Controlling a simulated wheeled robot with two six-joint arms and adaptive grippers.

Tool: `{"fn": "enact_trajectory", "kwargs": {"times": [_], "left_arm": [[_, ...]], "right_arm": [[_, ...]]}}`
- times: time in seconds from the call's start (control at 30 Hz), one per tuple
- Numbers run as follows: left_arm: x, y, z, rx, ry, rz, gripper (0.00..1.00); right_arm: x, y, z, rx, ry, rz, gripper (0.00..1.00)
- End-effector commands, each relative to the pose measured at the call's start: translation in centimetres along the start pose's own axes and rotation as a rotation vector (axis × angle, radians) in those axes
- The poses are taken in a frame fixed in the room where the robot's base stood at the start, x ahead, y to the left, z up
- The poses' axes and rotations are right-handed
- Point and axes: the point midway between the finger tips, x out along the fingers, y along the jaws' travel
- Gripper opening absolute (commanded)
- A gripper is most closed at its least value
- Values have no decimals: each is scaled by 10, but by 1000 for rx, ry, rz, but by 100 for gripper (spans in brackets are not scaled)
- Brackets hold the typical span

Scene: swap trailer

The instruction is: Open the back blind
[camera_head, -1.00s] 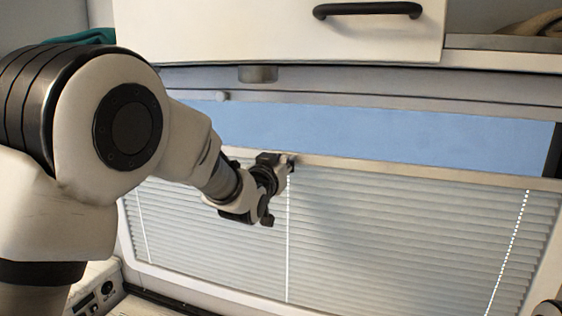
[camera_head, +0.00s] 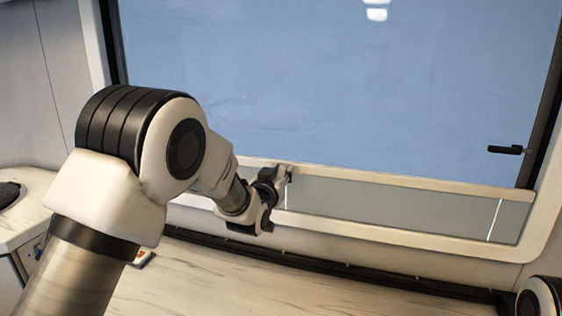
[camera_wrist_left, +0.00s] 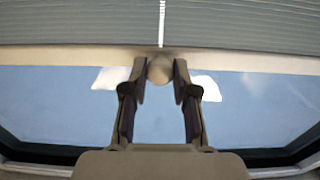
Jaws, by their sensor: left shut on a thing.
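The back blind (camera_head: 400,207) is a pale pleated shade gathered low in the window, with a light top rail (camera_head: 400,183) above it. Clear blue glass (camera_head: 340,90) fills the window above the rail. My left gripper (camera_head: 283,175) is at the rail, left of its middle, shut on the rail's handle. In the left wrist view, the two fingers (camera_wrist_left: 160,67) close around a round knob (camera_wrist_left: 159,70) at the rail's edge. The blind (camera_wrist_left: 240,30) fills the top of that view. My right gripper is not in view.
A marbled counter (camera_head: 250,285) runs below the window, with a dark strip (camera_head: 330,268) along its back edge. A black window latch (camera_head: 505,149) is at the right. Part of my right arm (camera_head: 541,298) shows at the lower right corner.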

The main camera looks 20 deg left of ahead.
Motion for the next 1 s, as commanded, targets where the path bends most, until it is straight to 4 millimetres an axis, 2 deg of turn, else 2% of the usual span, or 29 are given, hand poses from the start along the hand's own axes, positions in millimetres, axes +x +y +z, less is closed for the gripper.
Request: {"fn": "enact_trajectory", "kwargs": {"times": [0.03,0.1,0.2,0.4,0.6,0.97,1.0], "left_arm": [[0,0,31,0,-6,0,0],[0,0,51,0,-5,0,0],[0,0,75,0,-4,0,0],[0,0,106,0,-3,0,0],[0,0,116,0,-1,0,0],[0,0,116,0,0,0,0],[0,0,116,0,0,0,38]], "right_arm": [[23,0,0,0,0,0,40],[35,0,0,0,0,0,40],[50,0,0,0,0,0,40],[68,0,0,0,0,0,40],[74,0,0,0,0,0,40],[73,0,0,0,0,0,40],[73,0,0,0,0,0,40]]}}
